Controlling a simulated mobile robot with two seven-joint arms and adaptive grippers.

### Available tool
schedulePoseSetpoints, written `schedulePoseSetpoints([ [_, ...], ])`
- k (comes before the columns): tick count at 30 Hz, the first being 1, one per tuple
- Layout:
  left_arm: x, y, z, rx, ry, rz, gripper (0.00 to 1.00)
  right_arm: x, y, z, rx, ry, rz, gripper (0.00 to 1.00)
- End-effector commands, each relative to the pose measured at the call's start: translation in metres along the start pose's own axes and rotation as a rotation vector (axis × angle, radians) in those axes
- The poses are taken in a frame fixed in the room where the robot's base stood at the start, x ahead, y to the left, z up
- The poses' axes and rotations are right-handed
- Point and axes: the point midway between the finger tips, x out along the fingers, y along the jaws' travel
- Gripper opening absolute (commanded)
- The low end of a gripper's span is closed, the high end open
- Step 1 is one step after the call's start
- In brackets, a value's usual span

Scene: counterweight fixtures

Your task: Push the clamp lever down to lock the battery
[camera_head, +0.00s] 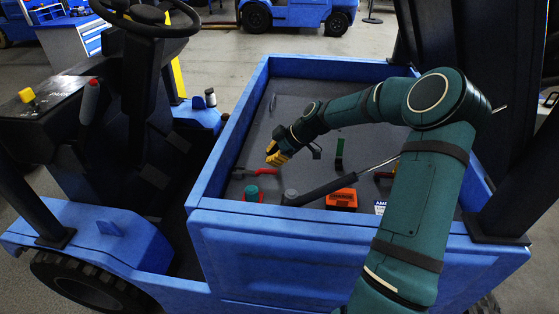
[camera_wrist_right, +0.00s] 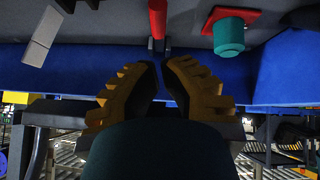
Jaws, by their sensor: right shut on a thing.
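The red clamp lever (camera_head: 264,171) is in the cargo bed near its left wall, lying low and nearly level. It also shows in the wrist view (camera_wrist_right: 158,18), with a dark end piece just beyond my fingertips. My right gripper (camera_head: 278,154) has yellow fingers and is at the lever's right end. An orange block (camera_head: 342,198), perhaps the battery, sits near the bed's front wall. My left gripper is not in view.
A teal knob on a red plate (camera_head: 251,191) stands close to the lever. A dark bar (camera_head: 322,189) runs beside the orange block. A green upright piece (camera_head: 339,150) stands behind. Blue bed walls (camera_head: 226,130) enclose the area.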

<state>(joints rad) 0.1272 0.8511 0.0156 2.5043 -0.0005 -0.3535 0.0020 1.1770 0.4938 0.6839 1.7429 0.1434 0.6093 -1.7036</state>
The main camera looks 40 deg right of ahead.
Motion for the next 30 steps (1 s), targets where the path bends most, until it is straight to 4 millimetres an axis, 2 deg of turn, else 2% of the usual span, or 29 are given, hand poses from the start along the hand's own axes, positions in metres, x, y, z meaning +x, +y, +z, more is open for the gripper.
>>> schedulePoseSetpoints([
  [1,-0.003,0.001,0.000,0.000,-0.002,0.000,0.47,-0.004,0.001,-0.003,0.001,-0.001,0.001,0.00],
  [16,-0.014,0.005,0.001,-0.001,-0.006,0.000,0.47,-0.070,-0.009,0.047,0.003,-0.002,0.002,0.00],
  [21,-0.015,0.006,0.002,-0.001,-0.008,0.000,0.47,-0.080,-0.011,0.054,0.001,-0.001,0.000,0.00],
  [30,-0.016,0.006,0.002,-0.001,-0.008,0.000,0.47,-0.082,-0.011,0.055,-0.001,0.000,0.000,0.00],
])
